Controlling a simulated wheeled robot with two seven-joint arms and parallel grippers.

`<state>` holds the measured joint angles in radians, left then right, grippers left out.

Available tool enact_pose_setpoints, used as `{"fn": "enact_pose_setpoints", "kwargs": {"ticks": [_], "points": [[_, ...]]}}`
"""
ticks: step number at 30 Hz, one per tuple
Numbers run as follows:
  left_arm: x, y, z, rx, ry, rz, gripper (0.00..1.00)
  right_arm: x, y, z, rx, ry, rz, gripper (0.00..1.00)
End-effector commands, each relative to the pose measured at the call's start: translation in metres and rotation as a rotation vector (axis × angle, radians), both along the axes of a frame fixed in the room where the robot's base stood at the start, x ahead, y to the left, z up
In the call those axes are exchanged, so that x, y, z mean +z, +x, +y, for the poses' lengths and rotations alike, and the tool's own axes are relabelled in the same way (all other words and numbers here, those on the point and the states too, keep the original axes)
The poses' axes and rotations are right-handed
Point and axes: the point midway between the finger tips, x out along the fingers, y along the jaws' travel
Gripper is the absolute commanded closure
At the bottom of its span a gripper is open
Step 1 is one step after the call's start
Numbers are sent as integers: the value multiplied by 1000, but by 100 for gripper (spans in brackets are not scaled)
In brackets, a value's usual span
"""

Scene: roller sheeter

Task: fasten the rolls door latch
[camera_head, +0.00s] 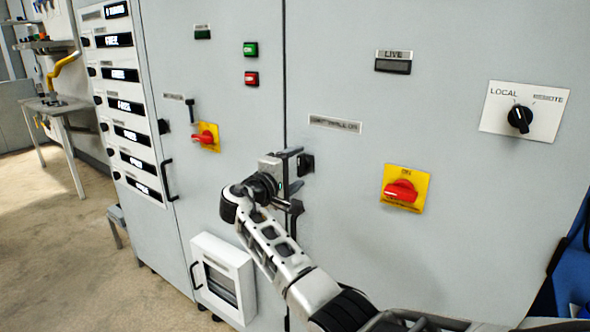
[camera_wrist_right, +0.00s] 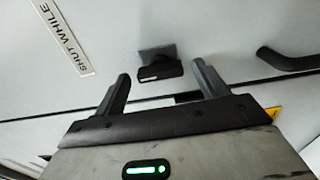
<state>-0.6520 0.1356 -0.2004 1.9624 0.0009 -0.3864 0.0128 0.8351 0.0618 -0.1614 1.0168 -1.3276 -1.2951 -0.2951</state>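The rolls door latch, a small black catch (camera_head: 306,164), sits on the grey cabinet front just right of the vertical door seam, below a white label. In the right wrist view the latch (camera_wrist_right: 160,66) shows as a black block with a flat tab. My right gripper (camera_head: 297,172) is in front of the seam beside the latch. In the wrist view its two dark fingers (camera_wrist_right: 162,82) are spread apart with nothing between them, and the latch lies just beyond the fingertips, between their lines. Contact is not visible. My left gripper is not in view.
A red rotary switch on a yellow plate (camera_head: 403,189) is right of the latch; another (camera_head: 206,137) is to the left. A black door handle (camera_head: 168,180), a white box (camera_head: 224,277) and a local/remote selector (camera_head: 521,118) also project from the cabinet front.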

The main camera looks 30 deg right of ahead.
Motion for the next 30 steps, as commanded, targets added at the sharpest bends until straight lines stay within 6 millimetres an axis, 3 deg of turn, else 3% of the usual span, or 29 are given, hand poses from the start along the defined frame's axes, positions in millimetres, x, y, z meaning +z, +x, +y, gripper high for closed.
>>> {"fn": "enact_pose_setpoints", "kwargs": {"ticks": [8,22,30], "points": [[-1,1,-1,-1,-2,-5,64,-2,-5,13,3,3,-3,27],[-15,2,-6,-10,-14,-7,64,-3,-46,112,4,2,0,27],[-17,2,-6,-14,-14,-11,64,-1,-59,144,1,1,0,27]]}}
